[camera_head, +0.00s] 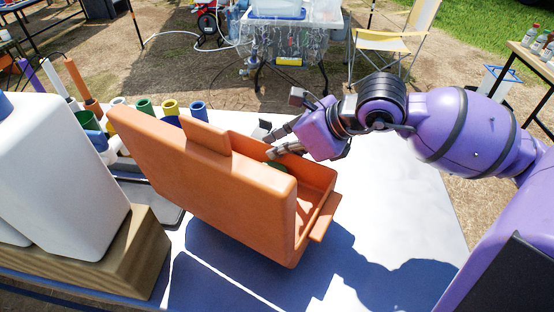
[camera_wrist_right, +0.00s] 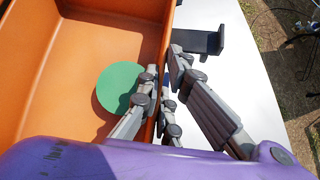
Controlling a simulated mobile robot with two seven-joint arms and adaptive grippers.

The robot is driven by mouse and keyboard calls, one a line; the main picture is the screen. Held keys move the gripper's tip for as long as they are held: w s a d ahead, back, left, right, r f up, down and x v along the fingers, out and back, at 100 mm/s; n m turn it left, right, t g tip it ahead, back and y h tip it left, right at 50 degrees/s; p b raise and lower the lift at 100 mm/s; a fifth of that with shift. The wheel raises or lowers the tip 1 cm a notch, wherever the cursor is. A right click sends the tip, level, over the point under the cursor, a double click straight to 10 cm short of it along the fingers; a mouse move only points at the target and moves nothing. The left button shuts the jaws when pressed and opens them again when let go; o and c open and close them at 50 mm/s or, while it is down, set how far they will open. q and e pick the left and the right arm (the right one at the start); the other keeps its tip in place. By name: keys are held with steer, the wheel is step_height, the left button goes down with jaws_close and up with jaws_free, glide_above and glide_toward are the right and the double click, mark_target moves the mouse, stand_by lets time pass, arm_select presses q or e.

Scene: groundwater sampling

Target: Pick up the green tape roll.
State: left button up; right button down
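A flat green disc, which I take to be the green tape roll (camera_wrist_right: 120,88), lies inside the orange open box (camera_wrist_right: 90,50) in the right wrist view. In the head view only a sliver of green (camera_head: 279,167) shows past the box (camera_head: 250,190) wall. My left gripper is not in view.
A white jug (camera_head: 65,170) stands on a wooden block (camera_head: 120,255) at left. Green, yellow and blue cylinders (camera_head: 170,108) stand behind the box. A dark bracket-like object (camera_wrist_right: 205,40) is outside the box. The white table (camera_head: 410,200) right of the box is mostly clear.

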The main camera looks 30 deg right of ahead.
mark_target(279, 162)
steer(key=shift+f, duration=1.85)
steer(key=shift+f, duration=0.2)
steer(key=c, duration=2)
jaws_free()
